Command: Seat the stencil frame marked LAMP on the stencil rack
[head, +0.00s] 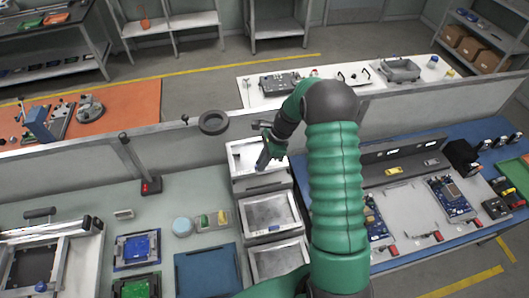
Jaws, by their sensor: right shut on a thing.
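A grey stepped stencil rack (263,184) stands at the middle of the bench, with pale rectangular stencil frames in a column on it. The far frame (243,158) is at the top of the rack. My right gripper (264,160) is at this frame and is shut on it. I cannot tell whether the frame rests fully on the rack. A middle frame (270,213) and a near frame (280,262) lie closer to me. No marking is readable, so I cannot tell which one says LAMP. My right arm covers part of the near frame's right side. My left gripper is not in view.
A low grey partition (170,145) runs behind the rack, with a dark ring (213,122) on it. Left are a blue mat (206,270), a parts tray (213,220) and a round blue tub (182,227). Circuit boards (450,197) lie on the right bench.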

